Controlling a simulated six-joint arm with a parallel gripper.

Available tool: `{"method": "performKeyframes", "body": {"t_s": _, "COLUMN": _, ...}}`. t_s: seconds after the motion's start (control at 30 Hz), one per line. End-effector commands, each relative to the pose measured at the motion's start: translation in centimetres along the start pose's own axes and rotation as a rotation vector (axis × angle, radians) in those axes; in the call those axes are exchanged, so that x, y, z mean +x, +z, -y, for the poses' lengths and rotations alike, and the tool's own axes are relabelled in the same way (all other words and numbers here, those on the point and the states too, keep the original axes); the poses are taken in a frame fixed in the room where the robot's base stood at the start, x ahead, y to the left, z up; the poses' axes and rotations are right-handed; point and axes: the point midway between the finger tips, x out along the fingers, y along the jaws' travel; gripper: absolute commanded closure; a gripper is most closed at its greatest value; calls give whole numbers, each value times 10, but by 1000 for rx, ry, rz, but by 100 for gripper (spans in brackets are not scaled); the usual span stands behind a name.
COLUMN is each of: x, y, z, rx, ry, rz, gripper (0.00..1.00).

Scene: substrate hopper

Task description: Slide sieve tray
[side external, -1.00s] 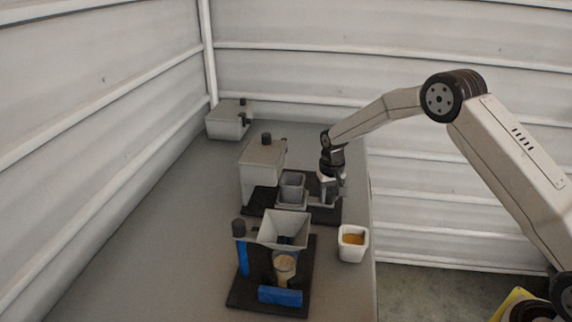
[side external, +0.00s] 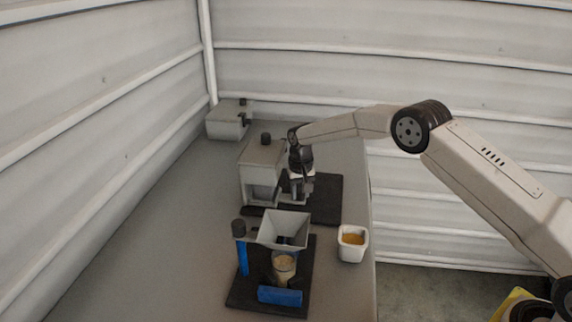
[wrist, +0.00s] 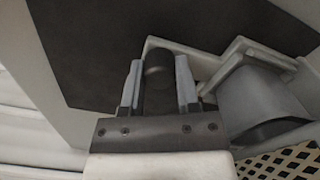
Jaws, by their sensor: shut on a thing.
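The pale sieve tray (wrist: 215,68) shows in the wrist view with a dark rounded handle (wrist: 158,62). My gripper (wrist: 159,82) is shut on this handle, one finger on each side. A grey cup-like part (wrist: 265,100) and a patch of black-and-cream mesh (wrist: 285,163) lie to the right. In the side external view my gripper (side external: 299,188) is at the right side of the grey box-shaped housing (side external: 262,155). It hides most of the tray there.
A dark base plate (side external: 325,203) extends right of the housing, its right part bare. In front stands a grey funnel (side external: 284,229) above a cup (side external: 284,266), on another dark plate. A white pot (side external: 352,243) with orange contents sits near the right table edge. Another grey box (side external: 228,120) stands behind.

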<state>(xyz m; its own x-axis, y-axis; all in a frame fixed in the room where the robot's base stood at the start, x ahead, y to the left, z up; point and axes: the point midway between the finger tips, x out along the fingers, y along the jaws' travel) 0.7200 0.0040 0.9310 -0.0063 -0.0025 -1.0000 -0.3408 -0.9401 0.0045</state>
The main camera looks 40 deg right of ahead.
Motion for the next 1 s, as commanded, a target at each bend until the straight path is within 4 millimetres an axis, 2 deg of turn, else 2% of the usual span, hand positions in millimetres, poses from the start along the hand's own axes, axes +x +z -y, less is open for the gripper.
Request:
{"method": "performKeyframes", "body": {"t_s": 0.17, "x": -3, "y": -3, "z": 5, "rx": -3, "ry": -9, "rz": -16, "gripper": 100}}
{"method": "performKeyframes", "body": {"t_s": 0.2, "x": -3, "y": -3, "z": 5, "rx": -4, "ry": -9, "rz": -16, "gripper": 57}}
{"method": "performKeyframes", "body": {"t_s": 0.27, "x": -2, "y": -2, "z": 5, "rx": -4, "ry": -9, "rz": -16, "gripper": 38}}
{"method": "performKeyframes", "body": {"t_s": 0.3, "x": -2, "y": -2, "z": 5, "rx": -4, "ry": -9, "rz": -15, "gripper": 25}}
{"method": "performKeyframes", "body": {"t_s": 0.73, "x": -4, "y": -1, "z": 3, "rx": -2, "ry": -6, "rz": -8, "gripper": 25}}
{"method": "performKeyframes", "body": {"t_s": 1.0, "x": -29, "y": -1, "z": 3, "rx": -3, "ry": -7, "rz": -11, "gripper": 25}}
